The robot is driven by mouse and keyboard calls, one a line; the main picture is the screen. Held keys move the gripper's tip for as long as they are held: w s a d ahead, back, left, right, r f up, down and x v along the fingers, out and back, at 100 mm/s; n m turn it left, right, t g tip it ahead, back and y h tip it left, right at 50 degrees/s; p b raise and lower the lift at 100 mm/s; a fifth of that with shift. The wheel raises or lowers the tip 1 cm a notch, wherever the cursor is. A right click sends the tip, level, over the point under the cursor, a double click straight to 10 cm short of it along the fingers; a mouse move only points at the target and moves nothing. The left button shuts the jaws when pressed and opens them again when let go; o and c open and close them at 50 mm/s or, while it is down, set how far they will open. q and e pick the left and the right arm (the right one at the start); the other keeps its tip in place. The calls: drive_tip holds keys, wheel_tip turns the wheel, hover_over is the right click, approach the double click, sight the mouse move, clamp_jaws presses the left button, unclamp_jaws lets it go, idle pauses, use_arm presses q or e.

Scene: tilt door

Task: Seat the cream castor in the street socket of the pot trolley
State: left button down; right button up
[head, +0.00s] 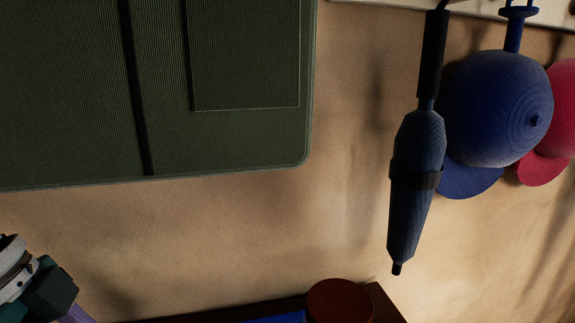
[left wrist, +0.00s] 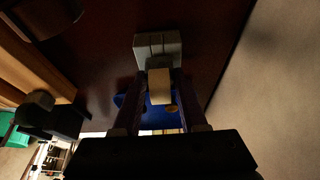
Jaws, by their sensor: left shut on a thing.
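The cream castor (left wrist: 160,87) shows in the left wrist view as a small cream block between the purple fingers of my left gripper (left wrist: 158,58). The gripper is shut on it, with blocky grey parts at the fingertip end. A blue thing (left wrist: 130,102) lies beyond the fingers, partly hidden by them; I cannot tell whether it belongs to the pot trolley. The street socket cannot be made out. My right gripper is in neither view.
A dark brown top (left wrist: 100,70) lies beyond the left gripper. A round brown object (head: 339,300) stands on it. A green panel (head: 235,140), a folded umbrella (head: 414,190), a blue cap (head: 495,110) and a red cap (head: 560,120) are at the beige wall.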

use_arm(q)
drive_tip(key=shift+c, duration=1.9)
unclamp_jaws()
